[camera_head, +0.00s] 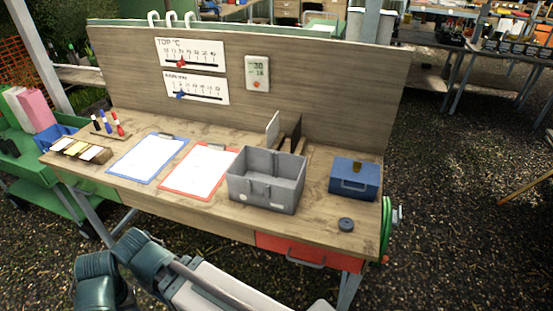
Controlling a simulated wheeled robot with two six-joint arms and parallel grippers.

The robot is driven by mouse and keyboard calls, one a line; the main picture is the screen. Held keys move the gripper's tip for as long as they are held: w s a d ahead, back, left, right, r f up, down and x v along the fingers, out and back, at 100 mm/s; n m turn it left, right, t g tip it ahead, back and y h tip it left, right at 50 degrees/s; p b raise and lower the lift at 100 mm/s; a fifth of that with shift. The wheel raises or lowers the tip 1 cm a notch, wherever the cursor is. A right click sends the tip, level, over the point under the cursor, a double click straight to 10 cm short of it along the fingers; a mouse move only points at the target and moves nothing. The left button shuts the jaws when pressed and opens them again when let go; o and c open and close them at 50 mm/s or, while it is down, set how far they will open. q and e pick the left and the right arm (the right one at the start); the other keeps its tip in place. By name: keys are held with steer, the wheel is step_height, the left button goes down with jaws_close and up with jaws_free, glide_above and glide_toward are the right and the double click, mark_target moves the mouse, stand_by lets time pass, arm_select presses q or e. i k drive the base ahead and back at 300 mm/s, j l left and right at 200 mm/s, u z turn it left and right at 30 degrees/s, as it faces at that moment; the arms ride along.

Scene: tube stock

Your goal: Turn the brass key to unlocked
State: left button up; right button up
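I cannot make out a brass key clearly. A blue box (342,181) with a handle on its front stands at the right end of the wooden bench. A small brownish spot shows on its top, too small to identify. A red drawer (275,247) with a handle is under the bench's right end and looks shut. No lock can be picked out on it. Links of my own arm cross the bottom of the view, in front of the bench. Neither gripper's fingers are in view.
A green wheel (386,230) is at the right edge. A wooden back panel (330,85) stands behind.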

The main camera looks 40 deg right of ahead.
mark_target(357, 165)
steer(key=k+z, duration=0.15)
steer(key=z, duration=1.85)
